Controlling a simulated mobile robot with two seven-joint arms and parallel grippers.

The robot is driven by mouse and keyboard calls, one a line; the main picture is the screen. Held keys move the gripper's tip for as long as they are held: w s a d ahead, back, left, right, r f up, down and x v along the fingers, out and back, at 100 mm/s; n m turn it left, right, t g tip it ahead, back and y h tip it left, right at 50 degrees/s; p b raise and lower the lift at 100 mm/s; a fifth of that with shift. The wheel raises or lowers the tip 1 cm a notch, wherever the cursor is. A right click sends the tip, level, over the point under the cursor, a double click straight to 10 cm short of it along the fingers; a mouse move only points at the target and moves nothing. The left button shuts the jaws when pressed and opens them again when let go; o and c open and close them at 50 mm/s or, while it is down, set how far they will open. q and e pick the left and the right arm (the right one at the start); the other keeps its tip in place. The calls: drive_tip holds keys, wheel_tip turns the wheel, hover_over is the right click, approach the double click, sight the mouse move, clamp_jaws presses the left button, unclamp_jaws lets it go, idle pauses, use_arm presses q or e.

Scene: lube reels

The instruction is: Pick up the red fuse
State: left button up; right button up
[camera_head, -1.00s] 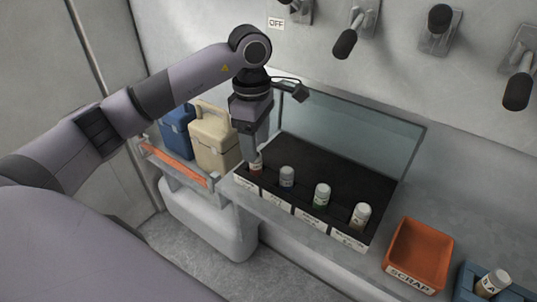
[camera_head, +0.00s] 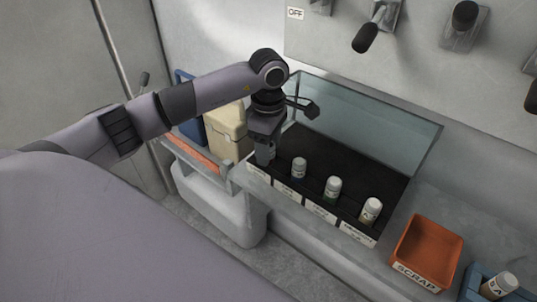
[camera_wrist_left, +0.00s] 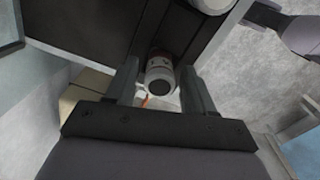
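The red fuse (camera_wrist_left: 160,74) shows in the left wrist view as a short cylinder with a pale cap and a faint reddish band. My left gripper (camera_head: 265,156) points down at the left end of the black fuse tray (camera_head: 318,158). In the head view it hides the red fuse. In the left wrist view, its two fingers stand on either side of the fuse, with a narrow gap on each side, so it looks open around the fuse. My right gripper is not in view.
A blue-marked fuse (camera_head: 299,167), a green-marked fuse (camera_head: 332,188) and another fuse (camera_head: 370,210) stand along the tray. A glass panel (camera_head: 365,115) rises behind. An orange scrap bin (camera_head: 428,250) is at right, a beige case (camera_head: 228,132) at left.

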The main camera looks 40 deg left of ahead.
use_arm(q)
drive_tip(key=c, duration=0.8)
drive_tip(key=shift+r, duration=0.1)
